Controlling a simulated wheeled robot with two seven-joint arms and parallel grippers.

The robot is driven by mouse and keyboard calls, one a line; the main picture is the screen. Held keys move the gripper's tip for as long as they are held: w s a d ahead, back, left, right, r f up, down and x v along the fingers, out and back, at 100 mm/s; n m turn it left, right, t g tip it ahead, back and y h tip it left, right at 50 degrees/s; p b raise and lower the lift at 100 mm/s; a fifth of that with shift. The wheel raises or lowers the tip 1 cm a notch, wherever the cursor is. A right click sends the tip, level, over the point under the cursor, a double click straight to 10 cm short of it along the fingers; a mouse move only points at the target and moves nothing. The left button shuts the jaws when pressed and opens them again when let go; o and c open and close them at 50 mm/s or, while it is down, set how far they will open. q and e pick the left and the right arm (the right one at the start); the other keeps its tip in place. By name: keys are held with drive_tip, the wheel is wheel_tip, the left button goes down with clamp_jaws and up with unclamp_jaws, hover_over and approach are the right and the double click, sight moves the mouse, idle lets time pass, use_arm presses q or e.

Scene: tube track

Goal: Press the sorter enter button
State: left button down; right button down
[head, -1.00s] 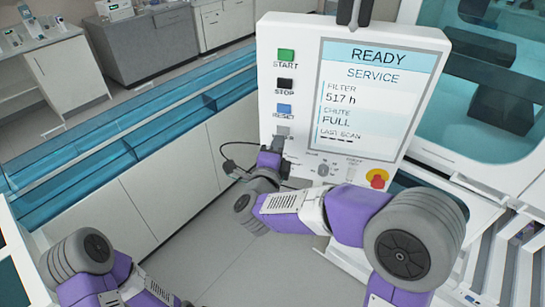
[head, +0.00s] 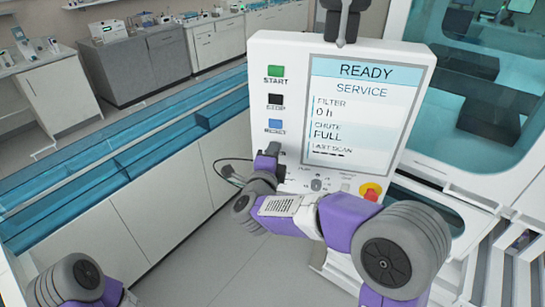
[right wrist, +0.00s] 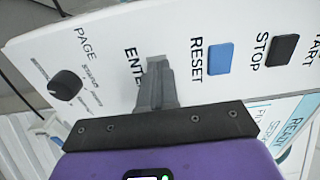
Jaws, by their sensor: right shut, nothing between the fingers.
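The sorter's white control panel (head: 360,52) fills the middle of the head view. Its screen (head: 362,112) reads READY, SERVICE, filter 0 h, chute FULL. A column of buttons runs down its left side: green START (head: 275,71), black STOP (head: 275,99), blue RESET (head: 275,124). My right gripper (head: 272,149) is shut and empty below RESET, over the enter button's place. In the right wrist view its closed fingers (right wrist: 158,68) point at the panel beside the ENTER label (right wrist: 133,67). They hide the button, so contact cannot be told. My left gripper is out of view.
A black knob (right wrist: 66,84) labelled PAGE is beside the fingers in the right wrist view. A red emergency knob (head: 370,191) is at the panel's lower right. A dark cable (head: 231,170) hangs near the right gripper. Blue-topped low cabinets (head: 125,149) stand at left.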

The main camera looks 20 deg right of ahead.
drive_tip(key=shift+w+d+r, duration=0.1)
drive_tip(key=shift+d, duration=0.15)
drive_tip(key=b+v, duration=0.2)
drive_tip(key=v, duration=1.2)
drive_tip(key=shift+a, duration=0.25)
drive_tip(key=shift+f, duration=0.2)
